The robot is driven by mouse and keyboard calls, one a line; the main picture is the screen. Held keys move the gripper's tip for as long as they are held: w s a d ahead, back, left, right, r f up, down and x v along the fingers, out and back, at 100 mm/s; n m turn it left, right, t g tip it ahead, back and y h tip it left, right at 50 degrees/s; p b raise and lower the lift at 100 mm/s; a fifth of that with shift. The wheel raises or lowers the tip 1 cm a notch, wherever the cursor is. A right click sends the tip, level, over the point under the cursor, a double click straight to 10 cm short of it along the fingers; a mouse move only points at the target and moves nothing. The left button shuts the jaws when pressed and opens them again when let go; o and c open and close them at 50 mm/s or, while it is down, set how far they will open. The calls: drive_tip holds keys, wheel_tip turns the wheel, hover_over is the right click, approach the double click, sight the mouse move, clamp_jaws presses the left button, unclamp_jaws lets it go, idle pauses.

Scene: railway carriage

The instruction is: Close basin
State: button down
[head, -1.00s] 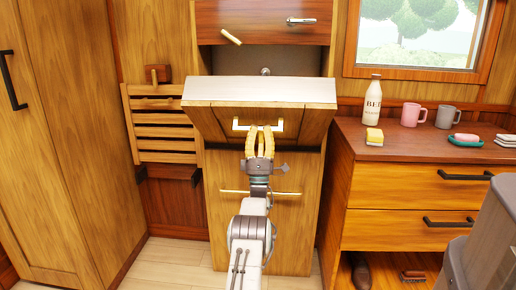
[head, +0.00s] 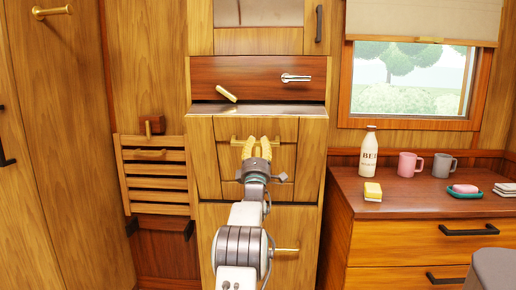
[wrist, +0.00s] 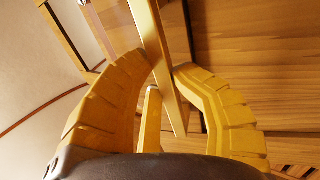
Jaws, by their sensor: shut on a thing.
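The basin is a fold-down wooden unit in the cabinet, and its front panel (head: 312,158) now stands close to upright. A narrow strip of its metal top (head: 290,109) shows above the panel, with a slim dark gap under the reddish board. The bowl inside is hidden. My gripper (head: 263,143) is at the brass bar handle (head: 237,141) on the panel. In the wrist view, the yellow fingers (wrist: 163,66) are shut around the handle bar (wrist: 155,40).
A brass lever (head: 226,94) and a silver tap-like handle (head: 296,78) sit on the reddish board (head: 260,72) above. A slatted wooden rack (head: 155,183) is at left. The dresser (head: 420,190) at right holds a bottle (head: 370,158), mugs and soap.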

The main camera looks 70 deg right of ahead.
sight(258, 129)
drive_tip(key=d+r+p, duration=0.1)
drive_tip(key=p, duration=0.1)
drive_tip(key=w+d+r+y+p, duration=0.1)
drive_tip(key=r+p, duration=0.1)
drive_tip(key=p, duration=0.1)
drive_tip(key=d+r+y+p, duration=0.1)
drive_tip(key=d+p, duration=0.1)
drive_tip(key=p, duration=0.1)
drive_tip(key=shift+w+r+g, duration=0.2)
drive_tip(key=shift+g, duration=0.1)
drive_tip(key=d+p, duration=0.1)
drive_tip(key=p, duration=0.1)
drive_tip(key=d+r+p, duration=0.1)
drive_tip(key=p, duration=0.2)
drive_tip(key=shift+w+d+r+y, duration=0.1)
drive_tip(key=shift+w+y, duration=0.3)
drive_tip(key=d+p, duration=0.1)
drive_tip(key=p, duration=0.2)
drive_tip(key=shift+w+r+y, duration=0.15)
drive_tip(key=shift+y, duration=0.15)
drive_tip(key=shift+d+f, duration=0.1)
drive_tip(key=shift+f, duration=0.1)
drive_tip(key=c, duration=1)
unclamp_jaws()
drive_tip(key=shift+f, duration=0.1)
drive_tip(key=shift+c, duration=0.2)
drive_tip(key=shift+f, duration=0.1)
drive_tip(key=v, duration=1.2)
drive_tip(key=shift+w, duration=0.1)
